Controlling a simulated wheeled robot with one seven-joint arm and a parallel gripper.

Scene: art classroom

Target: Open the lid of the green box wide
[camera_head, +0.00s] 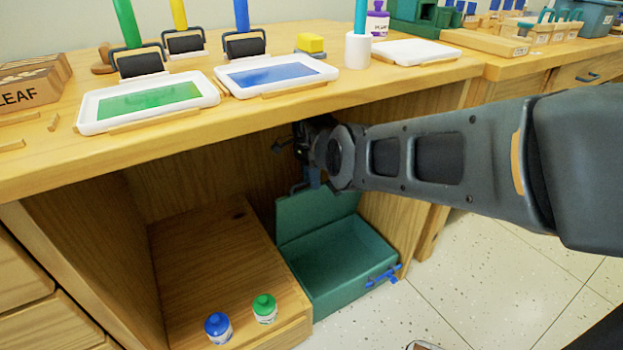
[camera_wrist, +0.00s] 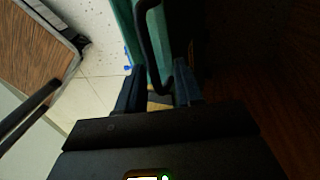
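The green box (camera_head: 342,268) sits low under the worktop, with its empty inside showing. Its lid (camera_head: 308,211) is raised at the back, roughly upright. A dark handle (camera_head: 297,188) shows at the lid's upper edge. Blue latch parts (camera_head: 384,275) are at the box front. My gripper (camera_head: 308,165) is just above the lid, partly hidden by my arm in the head view. In the wrist view my gripper's blue fingers (camera_wrist: 158,92) are apart, with the dark handle loop (camera_wrist: 150,45) reaching into the gap between them. I cannot tell whether they touch it.
A wooden platform (camera_head: 215,270) left of the box bears a blue-capped bottle (camera_head: 218,328) and a green-capped bottle (camera_head: 265,308). The worktop (camera_head: 200,128) with paint trays is above my gripper. A wooden side panel (camera_head: 392,215) stands right of the box. Open floor (camera_head: 490,270) lies farther right.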

